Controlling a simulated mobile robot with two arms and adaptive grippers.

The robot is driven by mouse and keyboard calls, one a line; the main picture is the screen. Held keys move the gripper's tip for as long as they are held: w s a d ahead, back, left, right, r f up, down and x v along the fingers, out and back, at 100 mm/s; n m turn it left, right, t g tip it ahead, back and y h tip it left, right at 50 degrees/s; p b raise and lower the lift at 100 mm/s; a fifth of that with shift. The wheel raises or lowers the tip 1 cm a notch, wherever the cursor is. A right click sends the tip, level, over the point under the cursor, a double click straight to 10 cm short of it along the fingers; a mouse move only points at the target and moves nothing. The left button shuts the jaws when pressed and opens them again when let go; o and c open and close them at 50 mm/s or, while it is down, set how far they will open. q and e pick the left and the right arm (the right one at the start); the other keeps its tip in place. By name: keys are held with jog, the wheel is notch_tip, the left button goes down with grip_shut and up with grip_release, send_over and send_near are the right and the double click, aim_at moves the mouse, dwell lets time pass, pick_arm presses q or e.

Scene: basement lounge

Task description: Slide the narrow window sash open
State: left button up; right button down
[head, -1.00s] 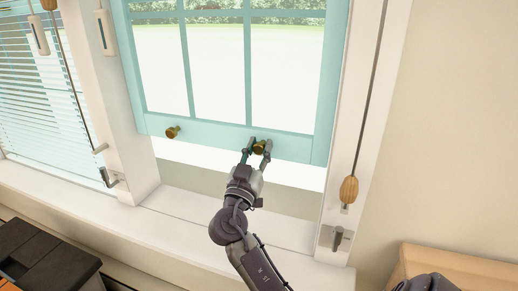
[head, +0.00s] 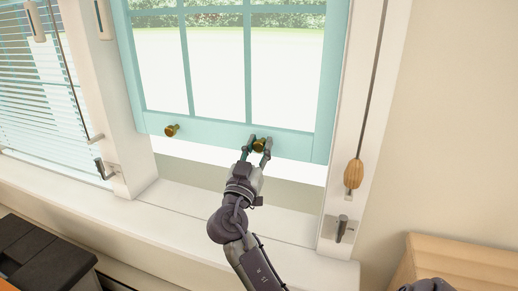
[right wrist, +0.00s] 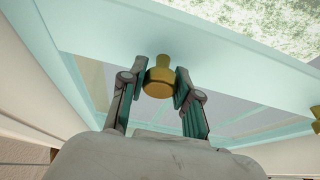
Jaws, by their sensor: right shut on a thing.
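The narrow window sash (head: 205,130) has a pale turquoise frame with dark-edged panes and stands raised, with a gap below its bottom rail. Two brass knobs stick out of that rail: a left knob (head: 171,130) and a right knob (head: 259,145). My right gripper (head: 257,142) reaches up from below and is shut on the right knob. In the right wrist view the gripper (right wrist: 160,82) has its fingers on either side of the brass knob (right wrist: 158,78). My left gripper is not in view.
A white sill (head: 240,235) runs below the window. A cord with a wooden pull (head: 353,173) and a metal latch (head: 344,229) are on the right jamb. Blinds (head: 45,110) hang at left. A wooden box (head: 455,262) is at lower right, a dark box (head: 40,255) at lower left.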

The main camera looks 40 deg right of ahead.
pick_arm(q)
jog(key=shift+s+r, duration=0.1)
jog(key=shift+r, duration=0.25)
pick_arm(e)
jog(key=c, duration=0.8)
grip_release()
jog(key=v, duration=1.2)
jog(key=shift+s+f, duration=0.1)
